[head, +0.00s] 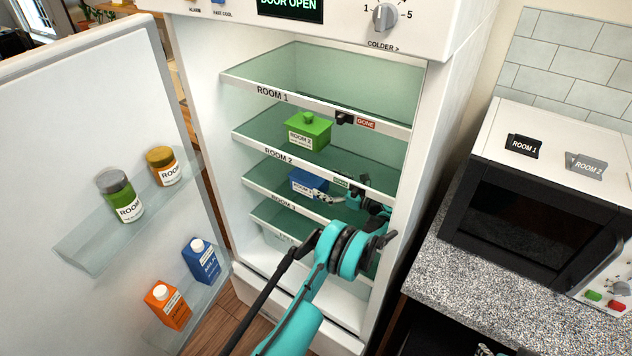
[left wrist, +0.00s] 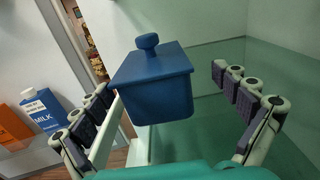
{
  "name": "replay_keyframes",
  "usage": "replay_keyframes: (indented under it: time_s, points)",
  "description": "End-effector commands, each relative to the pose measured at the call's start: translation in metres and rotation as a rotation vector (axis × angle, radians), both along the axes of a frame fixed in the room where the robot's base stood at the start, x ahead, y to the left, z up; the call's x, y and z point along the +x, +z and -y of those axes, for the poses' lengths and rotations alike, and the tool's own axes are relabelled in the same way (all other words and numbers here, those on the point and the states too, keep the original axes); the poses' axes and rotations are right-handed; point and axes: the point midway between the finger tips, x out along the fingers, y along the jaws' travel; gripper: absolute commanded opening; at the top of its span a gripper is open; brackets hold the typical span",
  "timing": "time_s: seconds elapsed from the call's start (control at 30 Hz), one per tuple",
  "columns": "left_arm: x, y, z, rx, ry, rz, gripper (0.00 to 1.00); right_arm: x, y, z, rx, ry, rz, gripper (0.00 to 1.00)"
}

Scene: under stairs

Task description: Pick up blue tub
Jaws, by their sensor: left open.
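The blue tub (head: 308,183) sits on the fridge shelf labelled Room 3, toward its left side, with a white label on its front. In the left wrist view the blue tub (left wrist: 153,82), with a round knob on its lid, stands between the two fingers and ahead of them. My left gripper (head: 338,199) reaches into the fridge at that shelf, to the right of the tub. In the left wrist view the left gripper (left wrist: 170,118) is open, one finger on each side, with gaps to the tub. My right gripper is not clearly seen.
A green tub (head: 308,131) sits on the shelf above. Glass shelves and the fridge walls close in around my arm. The open door (head: 95,120) on the left holds jars and cartons. A microwave (head: 540,190) stands on the right counter.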

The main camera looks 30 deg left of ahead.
Motion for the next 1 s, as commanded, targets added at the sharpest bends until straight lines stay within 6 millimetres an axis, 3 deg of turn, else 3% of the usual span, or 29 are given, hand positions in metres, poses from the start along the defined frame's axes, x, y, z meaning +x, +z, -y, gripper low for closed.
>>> replay_keyframes:
  time_s: [0.43, 0.7, 0.93, 1.0]
  points:
    - [-0.003, -0.006, -0.04, -0.007, 0.015, 0.008, 0.98, 0.0, -0.015, 0.0, 0.0, 0.0, 0.0, 0.4]
    - [-0.005, -0.008, -0.078, -0.007, 0.013, 0.007, 0.98, 0.0, -0.031, 0.0, 0.0, 0.0, 0.0, 0.4]
    - [-0.004, -0.006, -0.079, -0.007, 0.012, 0.007, 0.98, 0.0, -0.029, 0.0, 0.0, 0.0, 0.0, 0.4]
    - [-0.004, -0.006, -0.079, -0.007, 0.012, 0.007, 0.8, 0.0, -0.029, 0.0, 0.0, 0.0, 0.0, 0.4]
